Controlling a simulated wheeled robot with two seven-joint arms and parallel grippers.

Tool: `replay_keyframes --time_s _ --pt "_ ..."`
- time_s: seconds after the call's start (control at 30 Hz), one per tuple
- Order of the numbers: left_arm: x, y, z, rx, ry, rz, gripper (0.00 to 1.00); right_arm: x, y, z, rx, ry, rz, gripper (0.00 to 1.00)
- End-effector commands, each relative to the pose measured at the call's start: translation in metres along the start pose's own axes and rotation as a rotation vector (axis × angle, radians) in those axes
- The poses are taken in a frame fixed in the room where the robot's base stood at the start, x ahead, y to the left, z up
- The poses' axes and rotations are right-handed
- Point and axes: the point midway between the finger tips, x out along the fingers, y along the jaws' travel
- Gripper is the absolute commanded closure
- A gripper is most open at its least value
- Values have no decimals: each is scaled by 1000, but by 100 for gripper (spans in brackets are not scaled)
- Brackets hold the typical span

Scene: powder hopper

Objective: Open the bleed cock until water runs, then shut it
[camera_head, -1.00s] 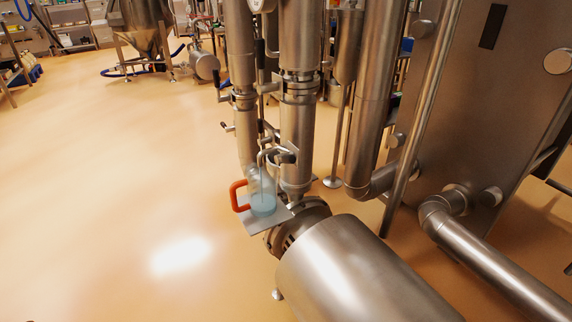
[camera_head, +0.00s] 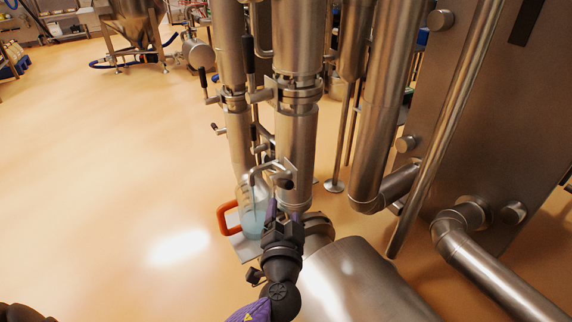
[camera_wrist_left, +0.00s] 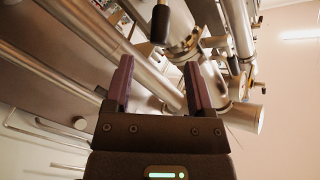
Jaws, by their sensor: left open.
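The bleed cock (camera_head: 284,178) is a small metal valve on the vertical pipe, with a bent spout reaching left and down. A clear jug (camera_head: 252,212) with an orange handle stands under the spout on a metal plate and holds some pale blue liquid. My left gripper (camera_head: 284,212) is just below the cock, to the right of the jug, fingers pointing up. In the left wrist view its purple-padded fingers (camera_wrist_left: 157,70) are apart with nothing between them. A dark-gripped lever (camera_wrist_left: 160,22) shows ahead of them; I cannot tell whether it is the cock's. My right gripper is not in view.
Vertical steel pipes (camera_head: 298,125) with clamps and small levers stand behind the cock. A large steel cylinder (camera_head: 365,285) lies right of my arm, and a steel panel (camera_head: 480,120) fills the right. The floor (camera_head: 110,200) at left is clear.

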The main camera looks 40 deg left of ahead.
Motion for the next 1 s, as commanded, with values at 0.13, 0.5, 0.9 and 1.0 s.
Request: replay_keyframes --time_s 0.13,0.5,0.9,1.0 --pt "24 2 2 0 -1 -3 30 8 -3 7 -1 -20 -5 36" --pt "92 2 3 3 -2 1 30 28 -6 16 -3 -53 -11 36" --pt "98 0 1 1 -2 1 45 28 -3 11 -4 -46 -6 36" --pt "98 0 1 1 -2 1 66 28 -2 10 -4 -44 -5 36"
